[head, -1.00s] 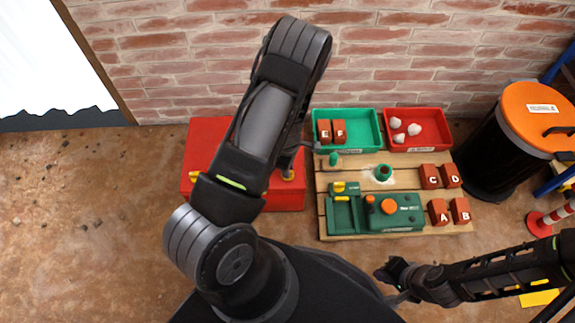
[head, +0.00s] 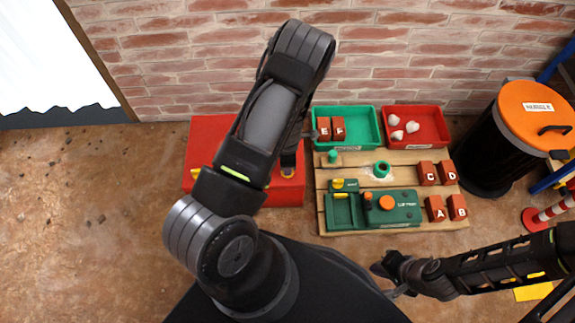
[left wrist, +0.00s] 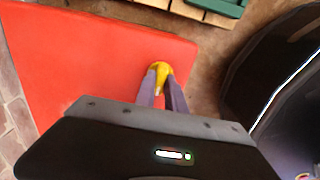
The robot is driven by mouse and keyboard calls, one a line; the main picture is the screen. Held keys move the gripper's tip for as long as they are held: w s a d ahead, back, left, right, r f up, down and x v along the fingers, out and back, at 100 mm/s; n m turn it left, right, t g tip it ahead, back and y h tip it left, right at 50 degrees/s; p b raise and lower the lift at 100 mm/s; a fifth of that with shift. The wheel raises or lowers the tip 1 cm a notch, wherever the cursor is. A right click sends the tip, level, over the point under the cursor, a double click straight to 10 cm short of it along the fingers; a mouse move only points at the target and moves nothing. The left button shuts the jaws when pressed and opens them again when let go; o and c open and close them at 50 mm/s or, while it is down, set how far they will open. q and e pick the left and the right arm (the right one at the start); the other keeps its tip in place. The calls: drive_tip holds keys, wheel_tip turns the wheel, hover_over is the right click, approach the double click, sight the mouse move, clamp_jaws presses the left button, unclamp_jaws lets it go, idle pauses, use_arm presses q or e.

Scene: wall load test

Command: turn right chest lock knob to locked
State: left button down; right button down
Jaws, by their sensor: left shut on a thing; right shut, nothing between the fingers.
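The red chest (head: 243,190) stands on the floor by the brick wall, partly hidden by my left arm. A yellow knob at its left (head: 195,173) shows clear of the arm. The right chest lock knob (left wrist: 161,67) is yellow and sits near one edge of the red lid in the left wrist view. My left gripper (head: 288,168) is at this knob, shut on it; the fingers also show in the left wrist view (left wrist: 162,80). The knob's turn angle is hard to read. My right gripper (head: 381,270) is shut and empty, low and away from the chest.
Right of the chest is a wooden pallet (head: 400,160) with a green tool case (head: 405,211), lettered red blocks (head: 435,207), a green bin (head: 360,115) and a red bin (head: 420,115). A black barrel with an orange lid (head: 530,104) stands further right.

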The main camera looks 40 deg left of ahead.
use_arm(q)
drive_tip(key=c, duration=1.4)
unclamp_jaws()
wheel_tip(320, 180, up, 8)
drive_tip(key=p, duration=0.2)
drive_tip(key=shift+p, duration=0.4)
drive_tip(key=shift+f, duration=0.1)
